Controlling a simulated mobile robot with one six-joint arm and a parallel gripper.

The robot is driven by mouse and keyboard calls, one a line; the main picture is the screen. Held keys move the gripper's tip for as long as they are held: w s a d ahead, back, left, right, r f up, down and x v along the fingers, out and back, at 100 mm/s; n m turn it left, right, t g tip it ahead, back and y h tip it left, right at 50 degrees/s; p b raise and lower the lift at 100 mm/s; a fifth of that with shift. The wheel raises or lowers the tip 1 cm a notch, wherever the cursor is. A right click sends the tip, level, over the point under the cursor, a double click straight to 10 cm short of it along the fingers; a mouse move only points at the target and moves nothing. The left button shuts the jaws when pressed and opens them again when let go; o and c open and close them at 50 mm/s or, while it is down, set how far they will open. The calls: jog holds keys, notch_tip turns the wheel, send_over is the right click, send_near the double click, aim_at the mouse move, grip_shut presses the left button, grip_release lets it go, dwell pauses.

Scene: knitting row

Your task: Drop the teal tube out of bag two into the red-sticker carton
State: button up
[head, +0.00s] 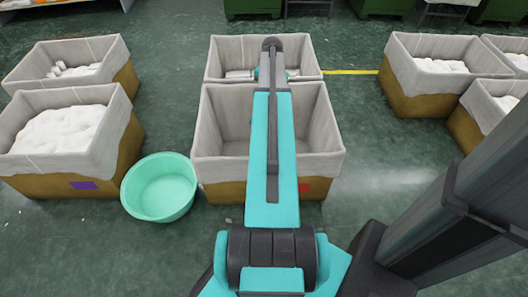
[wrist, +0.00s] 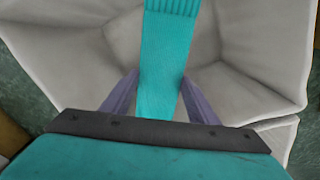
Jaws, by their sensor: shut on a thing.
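The red-sticker carton (head: 318,128) is the near middle one, with a pale grey liner; its red sticker (head: 305,187) shows low on the front, right of my arm. The part of its inside that shows looks empty. My gripper (wrist: 160,92) is shut on the teal tube (wrist: 162,60), a knitted piece with a ribbed end, between two purple-grey fingers. Below the tube in the wrist view is a grey liner (wrist: 245,40) with no contents showing. I cannot tell which box is bag two.
A far middle carton (head: 225,52) stands right behind, with greyish items at its bottom. Cartons with white contents stand at left (head: 18,120) and right (head: 400,55). A mint-green basin (head: 160,187) sits on the floor left of the red-sticker carton. Green floor is open between the groups.

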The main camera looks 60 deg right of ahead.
jog(key=shift+f+b, duration=2.25)
jog(key=shift+f, duration=0.3)
jog(key=o, duration=1.1)
jog(key=shift+r, duration=0.1)
notch_tip(320, 180, up, 14)
jog(key=p, duration=0.3)
jog(key=shift+p, duration=0.4)
jog(key=shift+f, duration=0.2)
